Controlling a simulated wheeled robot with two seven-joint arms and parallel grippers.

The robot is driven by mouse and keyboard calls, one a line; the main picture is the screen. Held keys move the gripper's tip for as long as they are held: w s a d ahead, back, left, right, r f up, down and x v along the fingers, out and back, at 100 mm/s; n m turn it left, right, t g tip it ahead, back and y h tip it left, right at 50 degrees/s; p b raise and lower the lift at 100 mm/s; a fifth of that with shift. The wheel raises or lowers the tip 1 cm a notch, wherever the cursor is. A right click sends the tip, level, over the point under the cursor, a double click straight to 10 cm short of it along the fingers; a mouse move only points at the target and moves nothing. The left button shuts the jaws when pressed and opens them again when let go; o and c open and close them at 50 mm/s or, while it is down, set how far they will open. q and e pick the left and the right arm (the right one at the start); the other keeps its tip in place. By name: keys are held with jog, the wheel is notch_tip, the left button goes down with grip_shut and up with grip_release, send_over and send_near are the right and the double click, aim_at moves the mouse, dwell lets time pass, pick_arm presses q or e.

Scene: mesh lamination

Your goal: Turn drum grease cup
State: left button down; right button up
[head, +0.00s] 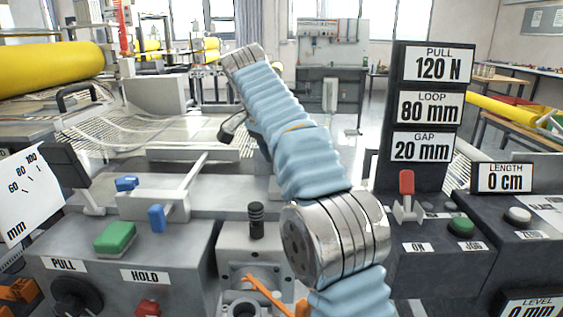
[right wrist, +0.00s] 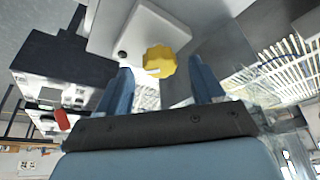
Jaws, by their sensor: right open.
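The grease cup appears as a yellow, scalloped round cap (right wrist: 154,61) beside a pale plate in the right wrist view. A small white mark shows on its near left edge. My right gripper (right wrist: 160,66) is open, with one blue finger on each side of the cap in the picture. I see no finger touching the cap, and cannot tell how deep it sits between them. In the head view my right arm crosses the middle, and the cap cannot be made out there. My left gripper is not in view.
The left console has a green button (head: 115,237) and blue levers (head: 157,218). A black ribbed knob (head: 256,220) stands near the centre. The right console holds a red-tipped switch (head: 407,183) and a sign panel (head: 398,115). A yellow roll (head: 50,68) lies at left.

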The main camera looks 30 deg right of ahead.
jog(key=s+a+r+b, duration=0.1)
jog(key=s+a, duration=0.2)
jog(key=a, duration=0.9)
jog(key=shift+b, duration=0.35)
jog(key=shift+s+a, duration=0.1)
